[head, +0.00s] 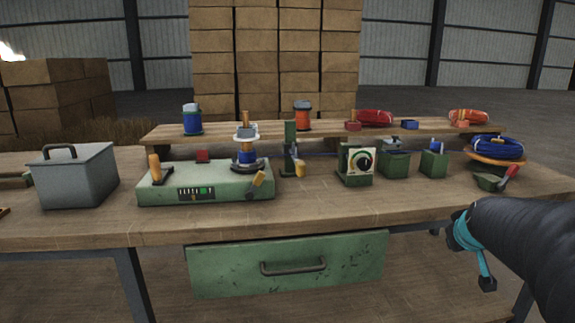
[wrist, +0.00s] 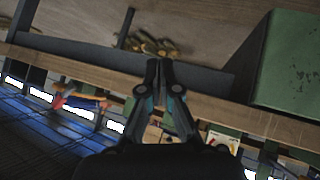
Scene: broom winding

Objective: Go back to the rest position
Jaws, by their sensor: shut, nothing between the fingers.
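My gripper (wrist: 158,70) shows in the wrist view with its two fingers closed together and nothing between them. The wrist view is tilted, with the workbench edge (wrist: 70,72) and the green drawer (wrist: 290,70) around the fingers. In the head view my dark arm with a teal band reaches in from the lower right, in front of the workbench (head: 100,225).
On the bench stand a grey lidded box (head: 75,180), a green winding machine (head: 195,190), a dial box (head: 355,165) and a blue coil (head: 495,148). A raised shelf (head: 250,132) holds spools and red coils. The green drawer (head: 285,265) looks shut below.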

